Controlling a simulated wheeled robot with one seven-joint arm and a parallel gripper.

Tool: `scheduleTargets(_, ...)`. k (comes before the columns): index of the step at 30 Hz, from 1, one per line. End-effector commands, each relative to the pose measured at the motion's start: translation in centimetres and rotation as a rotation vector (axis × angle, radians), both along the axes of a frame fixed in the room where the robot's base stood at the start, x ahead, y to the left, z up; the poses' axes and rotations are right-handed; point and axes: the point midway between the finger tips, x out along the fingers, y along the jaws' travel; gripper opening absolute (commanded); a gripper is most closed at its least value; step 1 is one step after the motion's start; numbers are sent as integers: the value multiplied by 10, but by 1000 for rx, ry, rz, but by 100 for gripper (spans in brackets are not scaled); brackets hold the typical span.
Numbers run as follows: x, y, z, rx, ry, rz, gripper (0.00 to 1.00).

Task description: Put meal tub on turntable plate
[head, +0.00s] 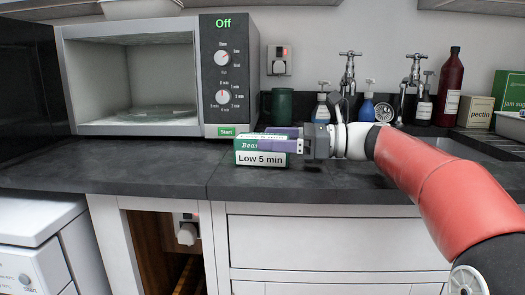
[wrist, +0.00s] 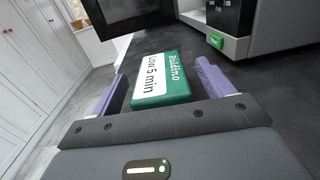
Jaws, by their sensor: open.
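The meal tub (head: 262,159) is a green box with a white "Low 5 min" label, on the dark worktop in front of the microwave's control panel. In the wrist view the tub (wrist: 160,80) lies between my two purple fingers, with a gap visible at the right finger. My gripper (head: 268,139) is open around the tub, reaching in from the right; it also shows in the wrist view (wrist: 162,72). The turntable plate (head: 158,114) is a clear glass disc on the floor of the open microwave; nothing stands on it.
The microwave (head: 210,75) reads "Off", its dark door (head: 28,90) swung open at left. A dark green mug (head: 279,105) stands behind my gripper. Soap bottles, taps and a sink (head: 455,148) are to the right. The worktop before the microwave (head: 130,160) is clear.

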Motion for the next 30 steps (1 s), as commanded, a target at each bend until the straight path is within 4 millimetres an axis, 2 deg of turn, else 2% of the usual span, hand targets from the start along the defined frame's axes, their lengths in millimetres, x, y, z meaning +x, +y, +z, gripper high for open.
scheduleTargets(4, 1, 11, 0, 0, 0, 0, 80)
scheduleTargets(11, 1, 12, 0, 0, 0, 0, 79)
scheduleTargets(24, 1, 12, 1, 1, -1, -1, 21)
scheduleTargets(30, 1, 12, 1, 1, -1, -1, 19)
